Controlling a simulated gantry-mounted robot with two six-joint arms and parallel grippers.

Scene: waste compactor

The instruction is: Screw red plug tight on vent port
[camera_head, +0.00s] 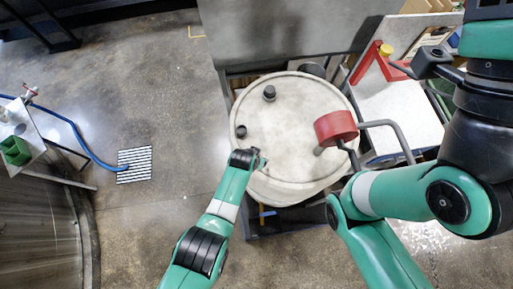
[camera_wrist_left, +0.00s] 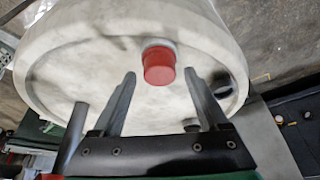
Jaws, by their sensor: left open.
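A pale, stained drum (camera_head: 287,175) stands in the middle of the head view, and its lid (camera_wrist_left: 105,55) fills much of the left wrist view. The red plug (camera_wrist_left: 158,67) is in the left wrist view, with a pale ring showing at its far edge. I cannot tell how tightly it sits. My left gripper (camera_head: 259,159) is over the lid's lower left part. Its fingers (camera_wrist_left: 163,88) are apart, with the plug ahead between their tips, not gripped. My right gripper is out of the head view; only the right arm shows.
Two dark fittings, one (camera_head: 269,93) near the back and one (camera_head: 241,131) at the left, stand on the lid. A large red cylinder (camera_head: 336,127) on a grey stem is at the lid's right. A grey bent rail (camera_head: 395,130) stands beyond. Open floor lies left.

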